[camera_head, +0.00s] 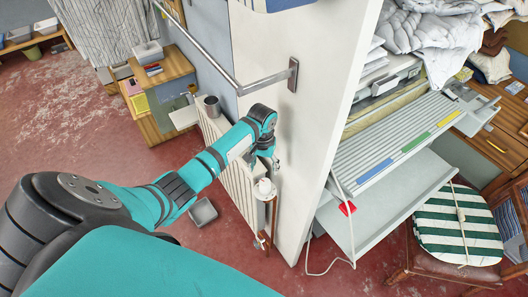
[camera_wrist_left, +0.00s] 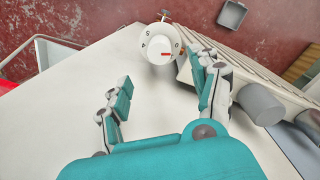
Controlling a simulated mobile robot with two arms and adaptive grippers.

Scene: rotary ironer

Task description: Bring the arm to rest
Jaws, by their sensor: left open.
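My left arm reaches from the lower left in the head view, along the white partition. Its gripper (camera_head: 264,158) is at the partition's left side, just above a small white round knob (camera_head: 264,186). In the left wrist view the gripper (camera_wrist_left: 160,95) has its two fingers spread wide with nothing between them. My right gripper is in neither view.
The white partition (camera_head: 320,60) with a metal rail (camera_head: 245,85) stands close beside the arm. A ribbed radiator (camera_head: 226,178) is below it. A grey machine (camera_head: 395,140) with coloured strips and a striped cushion (camera_head: 458,225) are at right. Red floor (camera_head: 60,120) is open at left.

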